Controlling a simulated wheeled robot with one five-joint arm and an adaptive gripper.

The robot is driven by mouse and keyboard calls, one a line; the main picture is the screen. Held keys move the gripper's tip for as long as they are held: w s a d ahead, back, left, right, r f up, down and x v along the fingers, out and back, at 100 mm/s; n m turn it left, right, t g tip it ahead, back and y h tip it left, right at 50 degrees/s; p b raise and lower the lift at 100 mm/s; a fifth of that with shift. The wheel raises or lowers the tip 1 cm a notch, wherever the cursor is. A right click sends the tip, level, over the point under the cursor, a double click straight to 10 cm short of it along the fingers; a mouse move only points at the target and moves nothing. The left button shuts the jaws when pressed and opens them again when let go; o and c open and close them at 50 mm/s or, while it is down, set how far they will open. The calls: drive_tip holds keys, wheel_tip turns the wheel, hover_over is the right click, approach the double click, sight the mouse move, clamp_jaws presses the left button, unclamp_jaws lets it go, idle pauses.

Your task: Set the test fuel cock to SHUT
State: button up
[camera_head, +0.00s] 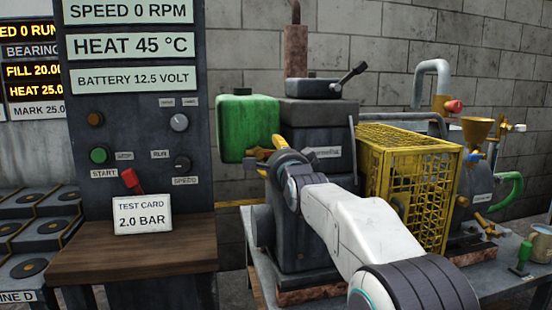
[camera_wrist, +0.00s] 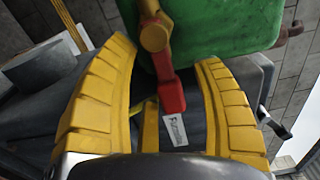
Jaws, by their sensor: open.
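The test fuel cock (camera_wrist: 155,38) shows in the wrist view as a brass body with a red lever (camera_wrist: 171,96), below the green tank (camera_wrist: 215,35). The lever lies between the two yellow fingers of my gripper (camera_wrist: 163,60), with a gap on both sides. My gripper is open and holds nothing. A small white label (camera_wrist: 174,127) sits beyond the lever's end; its text is too small to read. In the head view my gripper (camera_head: 264,150) is beside the lower right of the green tank (camera_head: 240,130), and the cock is hidden there.
A dark engine (camera_head: 315,135) stands behind my gripper, with a lever on top. A yellow mesh guard (camera_head: 400,175) is to its right. At left is a panel with switches, and a test card (camera_head: 142,216) reading 2.0 BAR stands on a wooden shelf (camera_head: 130,250).

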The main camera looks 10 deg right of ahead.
drive_tip(key=shift+w, duration=0.1)
drive_tip(key=shift+c, duration=0.3)
clamp_jaws()
idle(0.4)
